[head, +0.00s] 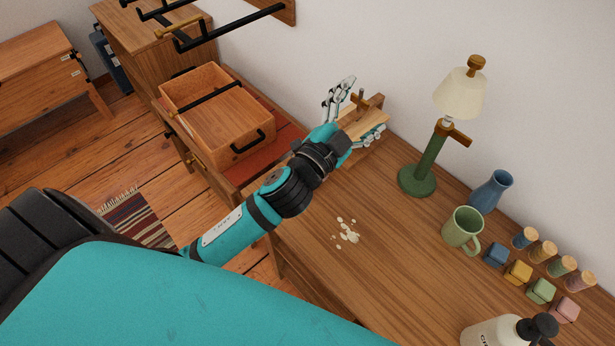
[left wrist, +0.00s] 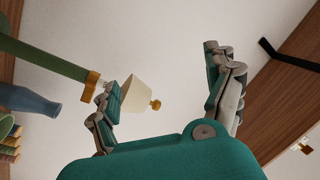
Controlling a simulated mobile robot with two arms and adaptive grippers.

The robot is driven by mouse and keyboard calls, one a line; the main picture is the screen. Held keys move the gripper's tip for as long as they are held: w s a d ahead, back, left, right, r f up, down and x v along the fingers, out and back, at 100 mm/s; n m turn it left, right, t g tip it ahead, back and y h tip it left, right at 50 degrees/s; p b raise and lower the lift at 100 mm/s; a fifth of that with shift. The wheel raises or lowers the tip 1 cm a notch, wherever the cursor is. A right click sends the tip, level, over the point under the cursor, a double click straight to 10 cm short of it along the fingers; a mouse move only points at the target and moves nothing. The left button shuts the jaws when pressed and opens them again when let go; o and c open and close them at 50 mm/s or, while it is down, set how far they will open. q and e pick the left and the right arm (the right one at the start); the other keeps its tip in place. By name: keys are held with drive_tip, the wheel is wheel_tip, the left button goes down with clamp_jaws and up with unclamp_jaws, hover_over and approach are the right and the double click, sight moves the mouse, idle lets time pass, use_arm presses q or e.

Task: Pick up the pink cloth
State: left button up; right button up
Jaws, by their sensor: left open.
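I see no pink cloth in either view. My left gripper (head: 361,108) is open and empty, with its fingers spread, above the back of the wooden desk near the wall. It hangs beside a small wooden stand (head: 372,104), which it partly hides. In the left wrist view the open fingers (left wrist: 168,68) frame bare white wall and part of the lamp. My right gripper is in neither view.
The desk (head: 400,255) holds pale crumbs (head: 347,231), a green lamp (head: 430,160), a blue vase (head: 491,192), a green mug (head: 463,230), and several small blocks and corked jars. A wooden box (head: 215,110) stands left. Dark hooks (head: 230,28) project above it.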

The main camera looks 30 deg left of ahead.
use_arm(q)
drive_tip(key=d+r+m+h, duration=0.8)
drive_tip(key=m+h, duration=0.2)
drive_tip(key=s+d+f+m+g+h, duration=0.3)
drive_tip(key=s+d+m+g+h, duration=0.4)
drive_tip(key=m+g, duration=0.75)
drive_tip(key=w+a+f+m+g+y, duration=0.1)
drive_tip(key=a+f+m+g+y, duration=0.4)
drive_tip(key=f+y, duration=0.45)
drive_tip(key=w+a+f+y, duration=0.2)
drive_tip(key=a+y, duration=0.3)
drive_tip(key=a, duration=0.5)
drive_tip(key=w+a+f+y, duration=0.2)
drive_tip(key=a+y, duration=0.4)
drive_tip(key=a, duration=0.4)
drive_tip(key=shift+t, duration=0.25)
wheel_tip(320, 180, down, 11)
drive_tip(key=shift+s+a+r+p, duration=0.15)
drive_tip(key=shift+r+p, duration=0.05)
drive_tip(key=shift+p, duration=1)
drive_tip(key=shift+f, duration=0.55)
drive_tip(key=shift+f+p, duration=0.3)
drive_tip(key=f, duration=0.2)
drive_tip(key=f+p, duration=0.1)
drive_tip(key=shift+s+d+f, duration=0.15)
drive_tip(key=shift+d+f, duration=0.15)
drive_tip(key=shift+f, duration=0.5)
drive_tip(key=c, duration=1.3)
